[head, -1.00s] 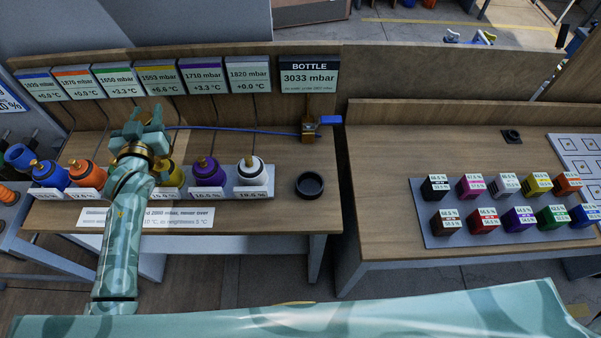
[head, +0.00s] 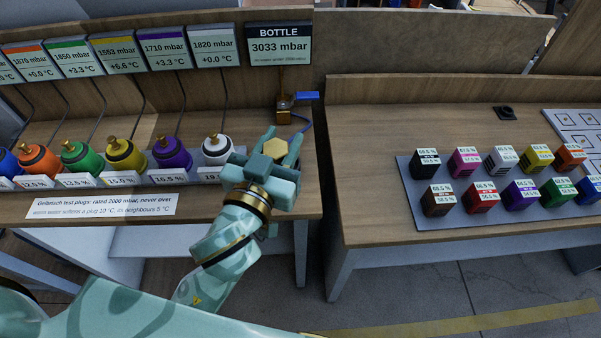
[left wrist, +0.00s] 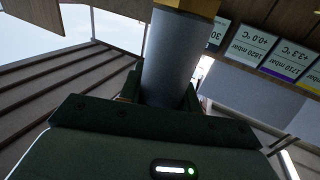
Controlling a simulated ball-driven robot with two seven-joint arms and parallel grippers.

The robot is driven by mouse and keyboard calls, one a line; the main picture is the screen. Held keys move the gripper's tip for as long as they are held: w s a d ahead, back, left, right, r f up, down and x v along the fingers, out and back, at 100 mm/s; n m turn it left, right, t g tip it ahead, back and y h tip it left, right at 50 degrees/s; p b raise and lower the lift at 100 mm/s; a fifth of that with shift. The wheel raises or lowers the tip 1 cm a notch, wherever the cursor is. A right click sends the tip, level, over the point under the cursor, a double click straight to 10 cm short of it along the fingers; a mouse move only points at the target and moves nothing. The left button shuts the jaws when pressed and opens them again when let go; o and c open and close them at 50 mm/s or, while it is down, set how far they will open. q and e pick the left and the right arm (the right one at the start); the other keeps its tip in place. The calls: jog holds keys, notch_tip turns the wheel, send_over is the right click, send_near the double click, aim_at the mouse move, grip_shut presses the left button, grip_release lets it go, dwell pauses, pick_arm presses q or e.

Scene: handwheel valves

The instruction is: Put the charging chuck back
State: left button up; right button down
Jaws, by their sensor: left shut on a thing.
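My left gripper (head: 268,170) is shut on the charging chuck (head: 275,148), whose brass hexagonal end shows between the fingers. In the left wrist view the chuck (left wrist: 172,65) is a grey cylinder with a brass end, gripped between the jaws. A blue hose (head: 305,124) runs from the brass valve (head: 284,112) with a blue lever down behind the gripper. The gripper is over the right end of the plug bench, right of the white plug (head: 217,149). The black ring holder seen earlier is hidden behind the gripper and arm. My right gripper is not in view.
Blue, orange, green, yellow, purple (head: 173,152) and white plugs stand in a row left of the gripper. Pressure displays (head: 215,46) and the bottle display (head: 280,45) hang behind. The right bench (head: 360,120) holds a grey tray (head: 412,200) of coloured blocks.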

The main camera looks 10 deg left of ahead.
pick_arm(q)
jog(key=shift+w+f, duration=0.15)
jog(key=shift+w, duration=0.2)
jog(key=w+a+f+b, duration=0.3)
jog(key=w+f+b, duration=0.3)
jog(key=w+f, duration=0.6)
jog(key=shift+w, duration=0.5)
jog(key=shift+f, duration=0.15)
jog(key=shift+a+f, duration=0.1)
jog(key=shift+f, duration=0.05)
jog(key=o, duration=1.2)
jog(key=shift+c, duration=0.2)
